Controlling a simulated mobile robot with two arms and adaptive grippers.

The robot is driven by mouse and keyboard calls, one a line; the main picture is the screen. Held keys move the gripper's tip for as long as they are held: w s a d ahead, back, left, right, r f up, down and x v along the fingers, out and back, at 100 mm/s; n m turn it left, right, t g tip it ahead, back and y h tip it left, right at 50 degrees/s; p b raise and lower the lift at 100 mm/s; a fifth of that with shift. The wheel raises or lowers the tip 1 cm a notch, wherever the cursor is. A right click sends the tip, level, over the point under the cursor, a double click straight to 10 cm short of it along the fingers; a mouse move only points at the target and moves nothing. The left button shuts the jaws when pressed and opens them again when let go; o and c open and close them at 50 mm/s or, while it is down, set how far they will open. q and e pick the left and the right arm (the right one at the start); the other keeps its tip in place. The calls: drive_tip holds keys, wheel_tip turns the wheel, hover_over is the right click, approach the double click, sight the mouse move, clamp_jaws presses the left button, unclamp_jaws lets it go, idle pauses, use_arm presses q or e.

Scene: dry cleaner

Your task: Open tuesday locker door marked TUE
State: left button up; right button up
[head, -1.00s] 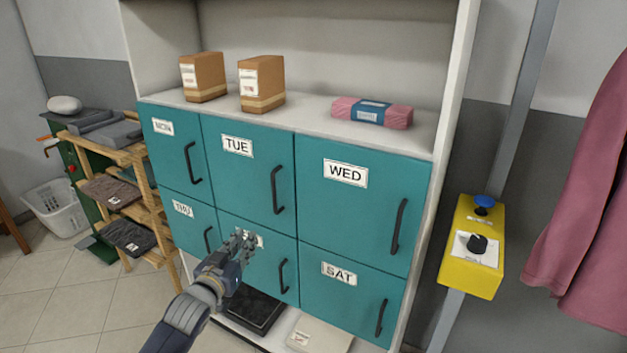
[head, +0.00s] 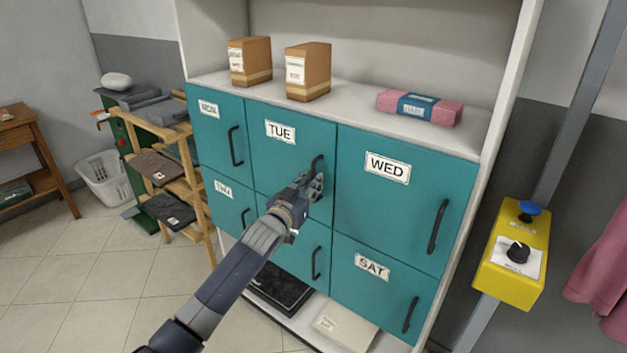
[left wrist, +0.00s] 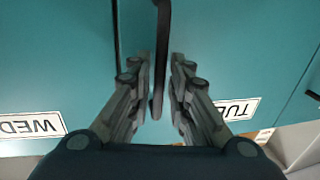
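The TUE locker door (head: 270,160) is teal, shut, and in the upper middle of the locker block in the head view. Its dark vertical handle (head: 317,163) is partly hidden behind my left gripper (head: 312,187). In the left wrist view the handle (left wrist: 160,60) runs between the two open fingers of the left gripper (left wrist: 160,90), with a gap on each side. The TUE label (left wrist: 238,108) appears upside down to the right there. Whether the fingers touch the handle is not clear. My right gripper is not in view.
The WED door (head: 390,215) is directly right of TUE, and the MON door (head: 215,135) is left. Brown boxes (head: 308,75) and a pink bundle (head: 420,107) sit on the shelf above. A yellow control box (head: 515,250) stands at right.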

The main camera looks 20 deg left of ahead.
use_arm(q)
drive_tip(key=shift+w+d, duration=0.15)
drive_tip(key=shift+w, duration=0.6)
clamp_jaws()
drive_tip(key=shift+s, duration=0.15)
